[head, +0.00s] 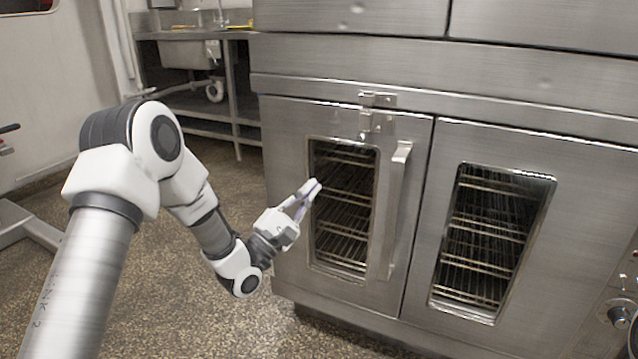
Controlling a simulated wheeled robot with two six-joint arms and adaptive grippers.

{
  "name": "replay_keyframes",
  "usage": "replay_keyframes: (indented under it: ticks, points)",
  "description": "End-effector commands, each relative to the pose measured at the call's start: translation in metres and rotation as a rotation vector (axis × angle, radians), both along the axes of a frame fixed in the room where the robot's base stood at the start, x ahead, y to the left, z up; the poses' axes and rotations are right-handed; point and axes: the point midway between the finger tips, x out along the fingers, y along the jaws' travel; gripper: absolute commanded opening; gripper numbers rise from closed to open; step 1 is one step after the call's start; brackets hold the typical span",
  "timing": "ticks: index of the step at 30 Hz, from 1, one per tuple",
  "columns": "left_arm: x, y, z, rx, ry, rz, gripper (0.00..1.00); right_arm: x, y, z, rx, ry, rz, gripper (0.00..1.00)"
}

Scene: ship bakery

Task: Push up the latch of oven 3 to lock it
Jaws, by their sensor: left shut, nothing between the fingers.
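The oven (345,93) is a steel unit with two windowed doors. Its left door (288,130) appears closed, with a vertical handle (392,215) on its right side. A small metal latch (370,122) sits at the top of this door, below a bracket (378,99) on the frame above. The latch's exact position is too small to tell. My left gripper (312,188) is shut and empty, in front of the left door's window, below and left of the latch. No oven number is legible. My right gripper is not in view.
The oven's right door (555,165) appears closed, with racks behind its window. Control knobs (618,315) are at the far right. A steel sink table (190,130) stands at the back left. Speckled floor (190,310) lies open in front of the oven.

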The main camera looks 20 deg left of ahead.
Motion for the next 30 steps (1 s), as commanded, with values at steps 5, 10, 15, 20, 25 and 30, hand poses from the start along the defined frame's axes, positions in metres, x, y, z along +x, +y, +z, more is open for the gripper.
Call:
replay_keyframes:
  ticks: [5, 10, 15, 20, 25, 30]
  points:
    - [0.03, -0.013, 0.016, 0.003, -0.007, -0.001, 0.0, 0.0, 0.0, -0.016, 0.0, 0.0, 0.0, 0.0]
    - [0.061, -0.024, 0.034, 0.002, -0.006, -0.001, 0.0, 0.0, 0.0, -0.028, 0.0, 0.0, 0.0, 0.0]
    - [0.069, -0.044, 0.054, 0.001, -0.003, -0.001, 0.0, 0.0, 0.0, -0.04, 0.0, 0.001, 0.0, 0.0]
    - [0.072, -0.052, 0.065, -0.001, -0.001, 0.0, 0.0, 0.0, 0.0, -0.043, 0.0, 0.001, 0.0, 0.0]
    - [0.072, -0.053, 0.067, -0.002, 0.0, 0.001, 0.0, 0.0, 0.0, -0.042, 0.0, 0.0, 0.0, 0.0]
    - [0.072, -0.053, 0.068, -0.001, -0.001, 0.0, 0.0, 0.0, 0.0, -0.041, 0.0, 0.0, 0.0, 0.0]
